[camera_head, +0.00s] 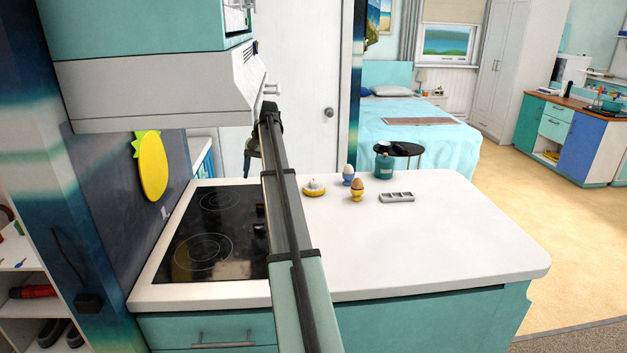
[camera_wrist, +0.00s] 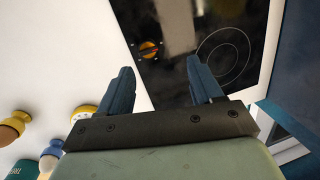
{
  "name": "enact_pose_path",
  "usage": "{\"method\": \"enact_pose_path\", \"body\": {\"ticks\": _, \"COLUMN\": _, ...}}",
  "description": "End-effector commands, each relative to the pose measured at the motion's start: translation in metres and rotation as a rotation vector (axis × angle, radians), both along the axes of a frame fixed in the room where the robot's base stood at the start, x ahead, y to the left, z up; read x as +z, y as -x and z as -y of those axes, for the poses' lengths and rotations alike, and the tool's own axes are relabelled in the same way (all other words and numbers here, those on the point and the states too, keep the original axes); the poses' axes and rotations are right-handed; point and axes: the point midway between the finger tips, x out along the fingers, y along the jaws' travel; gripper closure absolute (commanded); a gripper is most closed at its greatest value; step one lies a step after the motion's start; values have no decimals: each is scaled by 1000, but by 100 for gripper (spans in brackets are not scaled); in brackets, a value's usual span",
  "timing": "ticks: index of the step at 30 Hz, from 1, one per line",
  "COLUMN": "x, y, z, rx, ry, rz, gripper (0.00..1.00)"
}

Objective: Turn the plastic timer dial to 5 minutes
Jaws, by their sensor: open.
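The timer, a yellow and white round piece with a knob-like top (camera_head: 315,188), stands on the white counter just right of the cooktop.
Two eggs in cups, blue (camera_head: 348,180) and yellow (camera_head: 357,195), stand right of the timer. The black cooktop (camera_head: 185,262) is at left, under the range hood (camera_head: 160,85). The counter's front right is clear.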

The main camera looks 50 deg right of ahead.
Motion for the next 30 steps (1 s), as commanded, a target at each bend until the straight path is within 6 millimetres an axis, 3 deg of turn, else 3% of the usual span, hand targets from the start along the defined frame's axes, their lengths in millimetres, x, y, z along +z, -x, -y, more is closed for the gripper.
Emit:
{"method": "enact_pose_path", "body": {"ticks": 1, "x": 9, "y": -2, "z": 42, "rx": -4, "ry": 33, "rz": -8, "gripper": 35}}
{"method": "enact_pose_path", "body": {"ticks": 6, "x": 26, "y": 20, "z": 140, "rx": 11, "ry": 131, "rz": -48, "gripper": 35}}
{"method": "enact_pose_path", "body": {"ticks": 9, "x": 34, "y": 34, "z": 181, "rx": 19, "ry": 172, "rz": -70, "gripper": 35}}
{"method": "enact_pose_path", "body": {"ticks": 12, "x": 39, "y": 44, "z": 208, "rx": 26, "ry": 197, "rz": -87, "gripper": 35}}
{"method": "enact_pose_path", "body": {"ticks": 15, "x": 41, "y": 50, "z": 221, "rx": 30, "ry": 210, "rz": -97, "gripper": 35}}
{"method": "enact_pose_path", "body": {"ticks": 20, "x": 32, "y": 53, "z": 224, "rx": 34, "ry": 214, "rz": -101, "gripper": 35}}
{"method": "enact_pose_path", "body": {"ticks": 30, "x": -23, "y": 54, "z": 223, "rx": 33, "ry": 212, "rz": -100, "gripper": 35}}
